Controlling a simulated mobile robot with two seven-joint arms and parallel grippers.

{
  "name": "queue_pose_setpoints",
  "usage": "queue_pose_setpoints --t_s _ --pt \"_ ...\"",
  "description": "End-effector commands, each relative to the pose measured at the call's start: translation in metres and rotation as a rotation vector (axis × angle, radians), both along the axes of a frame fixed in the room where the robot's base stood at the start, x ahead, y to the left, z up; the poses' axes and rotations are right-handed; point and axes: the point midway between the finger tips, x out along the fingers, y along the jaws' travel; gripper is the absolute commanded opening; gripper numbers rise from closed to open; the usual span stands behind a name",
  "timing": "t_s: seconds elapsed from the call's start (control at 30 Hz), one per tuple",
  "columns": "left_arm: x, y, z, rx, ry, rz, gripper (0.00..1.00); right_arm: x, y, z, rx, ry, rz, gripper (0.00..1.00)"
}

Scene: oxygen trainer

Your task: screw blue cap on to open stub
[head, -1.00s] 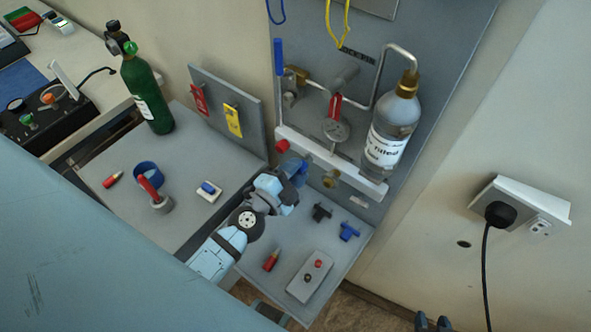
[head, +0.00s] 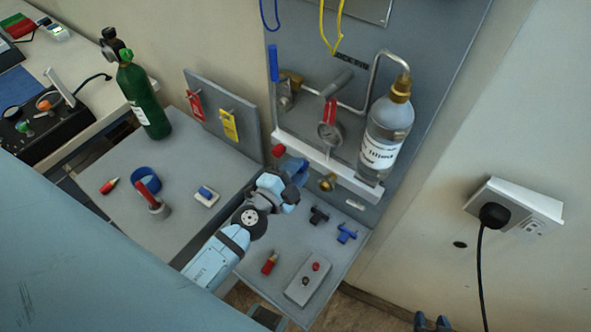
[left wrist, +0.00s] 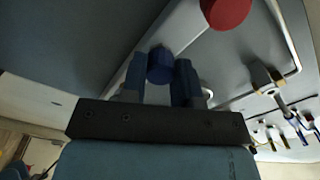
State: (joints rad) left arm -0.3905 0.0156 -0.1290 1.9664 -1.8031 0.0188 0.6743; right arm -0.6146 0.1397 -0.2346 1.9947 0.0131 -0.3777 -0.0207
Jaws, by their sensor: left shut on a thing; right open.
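My left gripper (head: 297,172) is at the lower edge of the wall panel, to the left of a brass stub (head: 327,182). In the left wrist view its two blue fingers are shut on a round blue cap (left wrist: 160,66). In the head view I cannot tell the cap from the blue fingers. The brass stub faces outward with nothing on it, and a brass fitting, probably this stub, shows in the left wrist view (left wrist: 264,76). A red cap (head: 278,151) sits at the panel's left, just above the left gripper. My right gripper (head: 432,322) is open and empty at the bottom edge.
A clear bottle (head: 385,135) and a gauge (head: 329,134) are on the panel above the white rail. Black and blue T-shaped parts (head: 347,233) and a grey block (head: 308,278) lie on the shelf below. A green cylinder (head: 143,100) stands at the left.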

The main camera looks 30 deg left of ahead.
Motion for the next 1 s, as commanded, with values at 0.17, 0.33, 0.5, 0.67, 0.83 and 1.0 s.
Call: queue_pose_setpoints --t_s 0.17,0.33,0.5,0.67,0.83,1.0 --pt "0.0 -0.0002 0.0005 0.201 -0.027 -0.002 0.07 -0.0004 0.0 0.0035 -0.001 0.002 0.0 0.43" --pt "0.0 -0.0001 -0.0005 0.271 -0.036 -0.001 0.07 -0.0005 0.0002 0.0036 -0.001 0.002 0.0 0.43" --pt "0.0 -0.0001 -0.0005 0.27 -0.036 -0.001 0.07 -0.0004 0.0002 0.0036 0.0 0.002 0.001 0.43" --pt "0.0 0.0 0.0008 0.404 -0.056 -0.003 0.07 -0.0004 0.0003 0.0077 0.0 0.002 0.001 0.43" --pt "0.0002 0.0001 0.0003 0.559 -0.077 -0.001 0.07 -0.0001 0.0004 0.0106 0.0 0.001 0.0 0.43" --pt "0.0002 0.0002 -0.0004 0.567 -0.079 0.0 0.07 0.0001 0.0003 0.0107 0.0 -0.001 0.0 0.43"
